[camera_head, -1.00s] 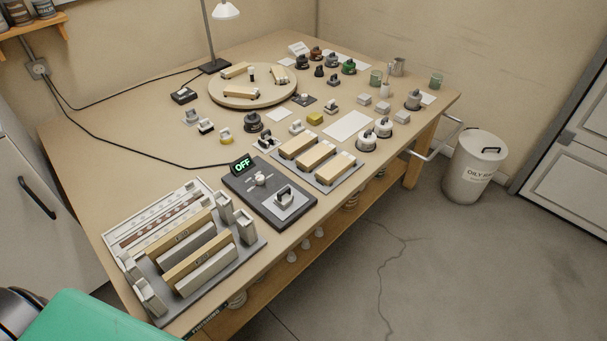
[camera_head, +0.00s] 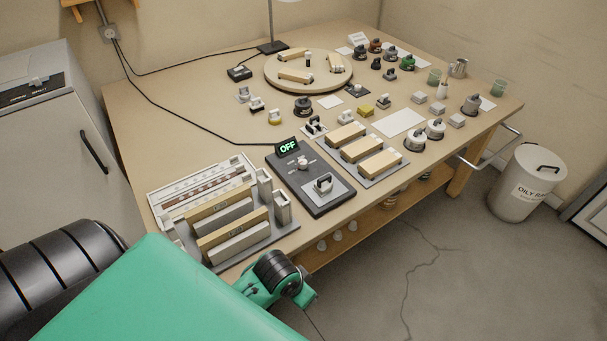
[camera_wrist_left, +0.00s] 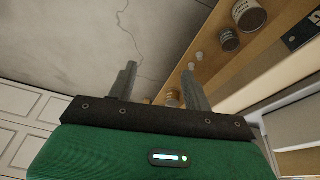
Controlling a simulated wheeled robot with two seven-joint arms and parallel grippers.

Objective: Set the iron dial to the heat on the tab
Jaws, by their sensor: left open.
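The dark iron station (camera_head: 310,196) sits at the bench's front edge. Its display (camera_head: 287,147) reads OFF in green, and its pale dial (camera_head: 303,163) is just in front of that. A small iron with a black handle (camera_head: 323,184) stands on the station's light plate. I cannot make out a tab with a heat marking. In the left wrist view my left gripper (camera_wrist_left: 158,82) is open and empty, its two grey fingers apart, with floor and the under-bench shelf beyond. My green left arm (camera_head: 150,295) is below the front edge in the head view. My right gripper is not in view.
Left of the station is a rack of wooden bars (camera_head: 222,213); right of it, a tray of wooden blocks (camera_head: 366,165). A round board (camera_head: 308,72) and several small pots stand behind. A cable runs to the station. Cans (camera_wrist_left: 249,15) sit on the lower shelf.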

